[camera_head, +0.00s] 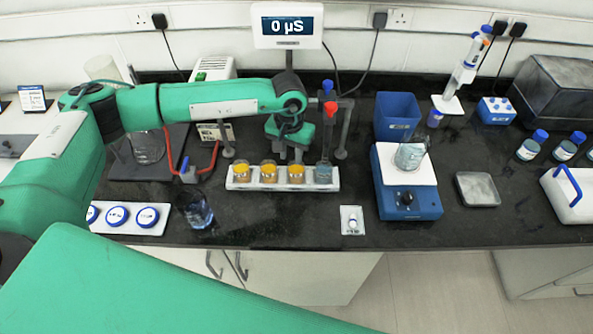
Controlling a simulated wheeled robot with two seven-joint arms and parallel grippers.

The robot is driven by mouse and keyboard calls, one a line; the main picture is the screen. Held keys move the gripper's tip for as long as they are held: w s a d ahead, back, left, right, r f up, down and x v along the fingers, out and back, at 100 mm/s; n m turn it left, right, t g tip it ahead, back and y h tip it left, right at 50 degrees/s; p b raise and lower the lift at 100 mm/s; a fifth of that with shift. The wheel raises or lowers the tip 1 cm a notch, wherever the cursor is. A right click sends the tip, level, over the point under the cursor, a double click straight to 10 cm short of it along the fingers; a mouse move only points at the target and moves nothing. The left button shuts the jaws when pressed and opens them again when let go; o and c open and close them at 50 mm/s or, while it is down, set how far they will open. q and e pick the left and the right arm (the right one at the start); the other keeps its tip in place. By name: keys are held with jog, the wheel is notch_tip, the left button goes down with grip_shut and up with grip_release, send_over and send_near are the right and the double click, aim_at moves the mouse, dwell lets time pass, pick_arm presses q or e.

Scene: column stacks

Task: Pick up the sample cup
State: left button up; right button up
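A white tray (255,186) on the black bench holds a row of small cups. Three cups (269,171) hold orange liquid, and a clear cup (323,174) with pale blue liquid stands at the right end. A separate clear cup (198,213) with dark bluish contents is near the bench's front edge. I cannot tell which one is the sample cup. My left arm reaches in from the left, and my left gripper (289,150) points down behind the tray, apart from the cups as far as I see. Its fingers are too small and dark to read. My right gripper is out of view.
A meter (287,25) reads 0 µS, with a red-and-blue-topped probe (328,105) below it. A blue stirrer (408,203) with a beaker (410,156) stands to the right. Blue-lidded jars (117,216) lie front left. The front strip of bench around x 270 is clear.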

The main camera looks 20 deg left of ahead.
aim_at(290, 164)
pick_arm(q)
jog(key=f+p, duration=0.1)
jog(key=f, duration=0.1)
jog(key=f+p, duration=0.2)
jog(key=shift+s+a+f, duration=0.15)
jog(key=shift+a, duration=0.05)
jog(key=shift+f, duration=0.3)
grip_shut()
